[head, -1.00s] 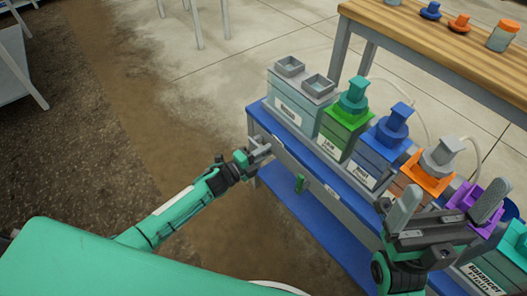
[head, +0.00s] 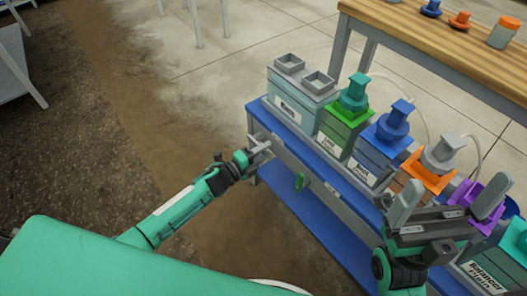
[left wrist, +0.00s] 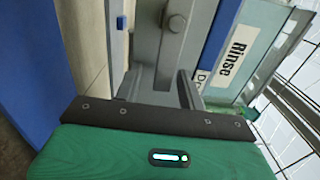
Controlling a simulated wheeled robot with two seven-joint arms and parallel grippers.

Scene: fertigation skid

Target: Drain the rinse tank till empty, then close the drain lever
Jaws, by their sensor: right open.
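The rinse tank (head: 295,102) is the pale box with two square openings on top, at the far left end of the blue skid. Its "Rinse" label (left wrist: 233,58) reads clearly in the left wrist view. My left gripper (head: 264,149) is at the skid's front edge below this tank, with its two fingers apart. Between the fingers in the left wrist view is a grey bar with a round bolt (left wrist: 176,22). I cannot tell whether it is the drain lever or touches the fingers. The tank's level is unclear. My right gripper (head: 447,205) is open and empty above the skid's right part.
Several bottles with coloured caps, including a green one (head: 352,95) and a blue one (head: 391,125), stand in a row right of the tank. A small green part (head: 299,181) is on the skid front. A wooden table (head: 440,50) stands behind.

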